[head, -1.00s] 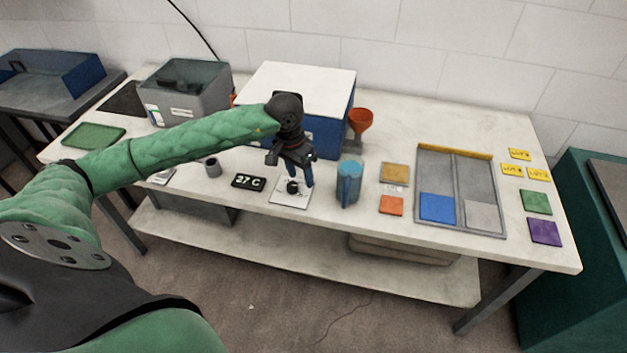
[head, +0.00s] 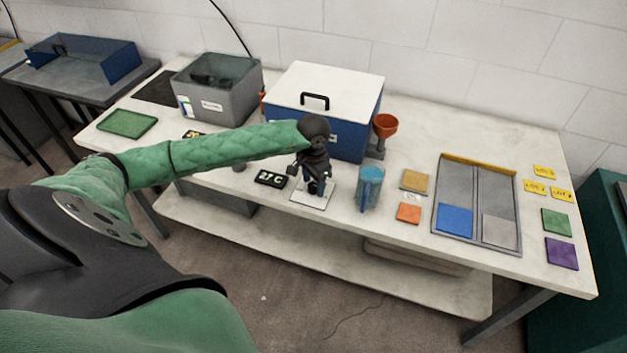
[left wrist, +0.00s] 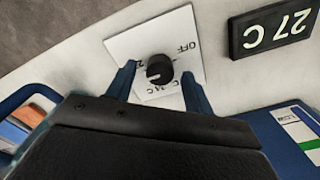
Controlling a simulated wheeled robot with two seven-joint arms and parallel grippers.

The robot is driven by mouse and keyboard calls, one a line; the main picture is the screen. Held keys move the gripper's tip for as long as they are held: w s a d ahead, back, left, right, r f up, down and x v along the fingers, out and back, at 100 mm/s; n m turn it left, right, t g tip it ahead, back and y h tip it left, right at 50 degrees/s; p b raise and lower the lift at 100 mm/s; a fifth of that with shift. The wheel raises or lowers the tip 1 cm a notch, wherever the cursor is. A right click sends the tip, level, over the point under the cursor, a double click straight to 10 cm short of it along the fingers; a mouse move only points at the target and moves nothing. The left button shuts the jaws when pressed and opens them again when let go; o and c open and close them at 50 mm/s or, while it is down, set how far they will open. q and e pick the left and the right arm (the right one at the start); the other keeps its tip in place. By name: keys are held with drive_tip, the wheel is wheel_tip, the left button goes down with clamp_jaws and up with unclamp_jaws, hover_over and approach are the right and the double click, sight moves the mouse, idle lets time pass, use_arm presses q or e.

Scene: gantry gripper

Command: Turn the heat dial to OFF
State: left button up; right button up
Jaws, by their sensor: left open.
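The heat dial is a small black knob (left wrist: 159,69) on a white plate (left wrist: 122,47) with printed labels. In the left wrist view OFF shows at the plate's upper right and a "C" marking near its lower edge. The white plate also shows in the head view (head: 318,200), near the table's front edge. My left gripper (head: 319,186) is above the plate. Its blue fingers (left wrist: 158,84) are open, one on each side of the knob, with gaps visible. Contact cannot be told. My right gripper is not in view.
A display reading 27 C (left wrist: 272,32) lies beside the plate. A blue pitcher (head: 370,188) stands close on the plate's right in the head view. Behind are a blue box with a white lid (head: 330,85) and an orange funnel (head: 385,126). A grey tray (head: 476,208) lies right.

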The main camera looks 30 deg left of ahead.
use_arm(q)
drive_tip(key=shift+f, duration=0.35)
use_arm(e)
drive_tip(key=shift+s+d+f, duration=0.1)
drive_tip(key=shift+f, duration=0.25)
use_arm(q)
drive_tip(key=c, duration=1)
drive_tip(key=shift+o, duration=0.2)
